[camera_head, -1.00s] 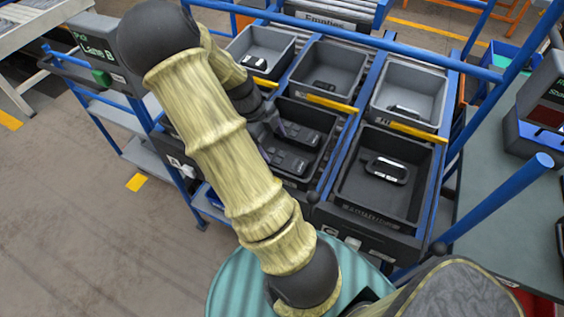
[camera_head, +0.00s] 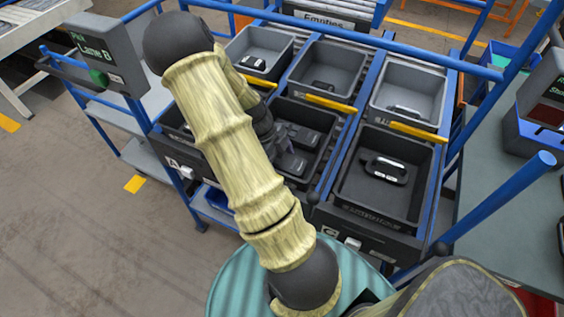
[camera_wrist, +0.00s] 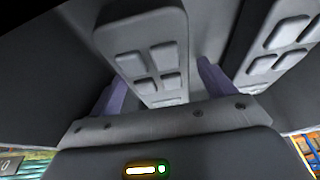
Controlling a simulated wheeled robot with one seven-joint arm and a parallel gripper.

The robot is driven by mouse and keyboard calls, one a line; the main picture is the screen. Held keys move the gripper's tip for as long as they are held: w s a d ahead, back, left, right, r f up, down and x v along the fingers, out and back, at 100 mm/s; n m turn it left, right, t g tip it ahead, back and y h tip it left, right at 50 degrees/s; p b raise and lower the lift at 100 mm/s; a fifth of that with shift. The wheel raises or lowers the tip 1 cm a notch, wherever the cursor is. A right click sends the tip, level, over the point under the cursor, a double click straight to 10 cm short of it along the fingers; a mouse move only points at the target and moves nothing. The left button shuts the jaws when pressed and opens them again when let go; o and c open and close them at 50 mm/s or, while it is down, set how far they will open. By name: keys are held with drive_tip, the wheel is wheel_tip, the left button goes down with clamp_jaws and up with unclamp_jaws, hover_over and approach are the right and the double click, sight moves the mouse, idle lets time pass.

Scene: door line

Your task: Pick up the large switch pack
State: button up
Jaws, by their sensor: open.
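Two dark switch packs with raised rectangular buttons lie in the middle front bin (camera_head: 326,115). In the head view, one pack (camera_head: 306,138) is farther back and another (camera_head: 291,164) is nearer, partly behind my arm. In the wrist view, one pack (camera_wrist: 150,65) lies ahead between my finger lines, and another (camera_wrist: 283,45) is at the right, cut by the frame. I cannot tell which is the large one. My gripper (camera_wrist: 158,88) is open and empty, its two purple-grey fingers apart. Its tips are over or inside the bin; contact cannot be told.
The right front bin (camera_head: 350,205) holds a black device with a pale-rimmed handle (camera_head: 385,170). Grey bins behind hold smaller dark items. Blue rails (camera_head: 400,55) frame the rack. The bin's walls stand close around my gripper. A "Lane B" sign (camera_head: 105,55) stands at left.

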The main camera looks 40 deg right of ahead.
drive_tip(key=shift+f, duration=0.2)
idle(0.7)
drive_tip(key=c, duration=1.1)
